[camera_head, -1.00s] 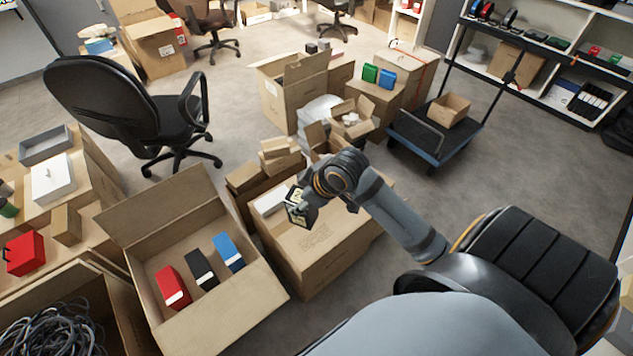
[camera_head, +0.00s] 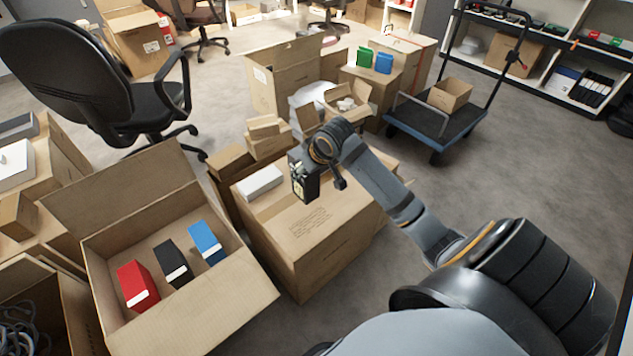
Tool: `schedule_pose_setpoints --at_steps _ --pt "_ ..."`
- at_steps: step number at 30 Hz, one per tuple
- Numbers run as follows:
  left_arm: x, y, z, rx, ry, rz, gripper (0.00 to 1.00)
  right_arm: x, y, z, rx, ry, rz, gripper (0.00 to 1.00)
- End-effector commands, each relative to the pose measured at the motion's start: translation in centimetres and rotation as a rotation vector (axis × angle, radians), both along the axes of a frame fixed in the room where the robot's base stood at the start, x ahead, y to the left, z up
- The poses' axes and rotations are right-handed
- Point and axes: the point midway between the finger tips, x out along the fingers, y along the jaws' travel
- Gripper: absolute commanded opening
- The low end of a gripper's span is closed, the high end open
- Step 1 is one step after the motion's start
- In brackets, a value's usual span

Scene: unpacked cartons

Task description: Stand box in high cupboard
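My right arm comes in from the right, and its dark gripper (camera_head: 304,182) hangs above a closed carton (camera_head: 318,226). Its fingers are too small and dark to tell whether they are open or shut. A small white box (camera_head: 260,182) lies on that carton, just left of the gripper and apart from it. A red box (camera_head: 138,286), a black box (camera_head: 174,264) and a blue box (camera_head: 206,243) stand in an open carton (camera_head: 225,300) at lower left. Which box the task means is unclear. No high cupboard can be made out. My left gripper is out of view.
A black office chair (camera_head: 95,85) stands at upper left. More cartons, one with green (camera_head: 364,57) and blue (camera_head: 384,63) boxes on top, stand behind my gripper. A cart (camera_head: 432,128) carries a small carton. Low white shelves (camera_head: 560,70) line the upper right. Floor at right is clear.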

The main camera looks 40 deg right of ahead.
Motion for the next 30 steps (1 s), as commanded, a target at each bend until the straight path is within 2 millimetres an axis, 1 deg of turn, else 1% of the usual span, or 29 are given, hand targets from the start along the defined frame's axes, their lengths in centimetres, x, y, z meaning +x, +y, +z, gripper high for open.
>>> schedule_pose_setpoints --at_steps 1,4,6,9,13,15,18,20,21,24,26,27,30 --pt "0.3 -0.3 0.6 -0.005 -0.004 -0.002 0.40 0.6 -1.5 -1.0 -0.006 0.000 -0.002 0.00" --pt "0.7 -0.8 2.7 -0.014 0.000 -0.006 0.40 1.8 -4.1 -2.3 -0.003 0.000 -0.004 0.00" --pt "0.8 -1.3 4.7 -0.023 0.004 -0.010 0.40 2.3 -5.1 -4.3 0.001 0.002 -0.003 0.00" --pt "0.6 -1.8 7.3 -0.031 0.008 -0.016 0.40 3.0 -6.5 -6.0 0.002 -0.001 -0.001 0.00" --pt "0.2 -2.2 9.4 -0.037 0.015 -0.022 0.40 3.4 -7.4 -7.1 0.002 -0.002 0.000 0.00" --pt "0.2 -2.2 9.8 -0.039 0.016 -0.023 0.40 3.5 -7.6 -7.2 0.002 -0.003 0.001 0.00" --pt "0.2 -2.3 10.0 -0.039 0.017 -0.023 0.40 3.5 -7.6 -7.2 0.001 -0.003 0.002 0.00" --pt "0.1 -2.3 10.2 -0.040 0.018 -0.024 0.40 3.6 -7.8 -7.5 0.001 -0.002 0.002 0.00" --pt "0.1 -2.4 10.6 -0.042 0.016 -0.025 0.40 3.7 -8.0 -7.9 0.001 -0.001 0.002 0.00" --pt "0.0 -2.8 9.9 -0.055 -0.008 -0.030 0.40 3.6 -7.9 -9.9 0.003 -0.001 0.002 0.00" --pt "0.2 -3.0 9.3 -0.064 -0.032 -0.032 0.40 3.6 -7.9 -10.8 0.001 -0.001 0.002 0.00" --pt "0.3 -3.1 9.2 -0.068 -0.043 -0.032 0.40 3.6 -7.9 -11.0 0.001 -0.001 0.002 0.00" --pt "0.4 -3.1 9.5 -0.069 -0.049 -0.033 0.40 3.6 -7.9 -10.7 0.001 -0.002 0.003 0.00"
